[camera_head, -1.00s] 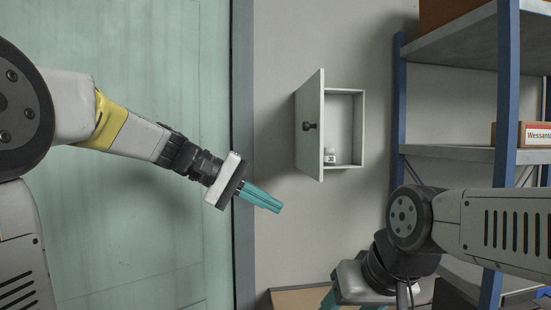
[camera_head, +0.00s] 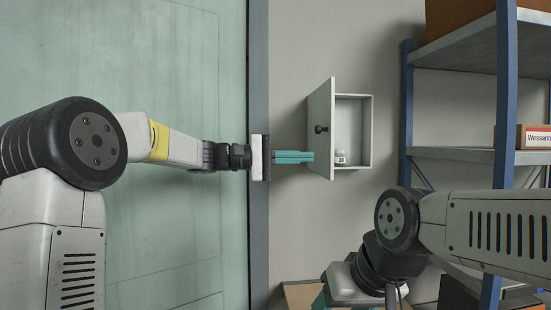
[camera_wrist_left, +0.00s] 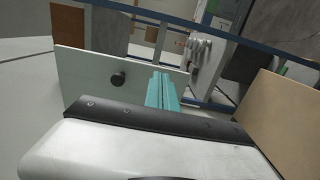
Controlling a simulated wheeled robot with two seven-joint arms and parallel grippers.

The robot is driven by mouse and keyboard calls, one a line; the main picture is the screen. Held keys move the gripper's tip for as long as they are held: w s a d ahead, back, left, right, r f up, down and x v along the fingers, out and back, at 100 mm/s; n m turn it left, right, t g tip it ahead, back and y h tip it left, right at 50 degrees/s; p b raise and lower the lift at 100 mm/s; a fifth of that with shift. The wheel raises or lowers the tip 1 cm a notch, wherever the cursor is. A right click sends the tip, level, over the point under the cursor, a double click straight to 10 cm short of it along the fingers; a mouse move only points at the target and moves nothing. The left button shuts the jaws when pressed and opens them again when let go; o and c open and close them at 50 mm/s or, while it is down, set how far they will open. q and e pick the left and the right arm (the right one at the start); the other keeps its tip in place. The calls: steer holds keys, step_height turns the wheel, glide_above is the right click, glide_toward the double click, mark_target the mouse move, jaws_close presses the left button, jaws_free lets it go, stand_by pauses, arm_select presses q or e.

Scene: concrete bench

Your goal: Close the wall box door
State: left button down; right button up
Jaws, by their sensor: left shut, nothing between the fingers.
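The wall box (camera_head: 369,132) is a small grey-white cabinet on the wall. Its door (camera_head: 321,110) is hinged on the left and stands open, swung out toward me, with a dark round knob (camera_head: 321,129). A small white item (camera_head: 340,157) sits inside on the bottom. My left gripper (camera_head: 312,157) is shut and empty, with its teal fingertips at the outer face of the door, below the knob; I cannot tell if they touch. The left wrist view shows the door (camera_wrist_left: 88,75), the knob (camera_wrist_left: 118,79) and the teal fingers (camera_wrist_left: 161,90). My right gripper (camera_head: 320,300) is low, its fingers mostly hidden.
A blue-framed shelf unit (camera_head: 407,110) with boxes (camera_head: 535,137) stands right of the wall box. A green door (camera_head: 180,60) with a grey frame (camera_head: 258,60) is at left. A cardboard box (camera_head: 298,294) lies low, beside my right gripper. The wall below the box is clear.

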mark_target(330, 157)
arm_select(q)
steer(key=shift+d, duration=2)
steer(key=shift+d, duration=0.1)
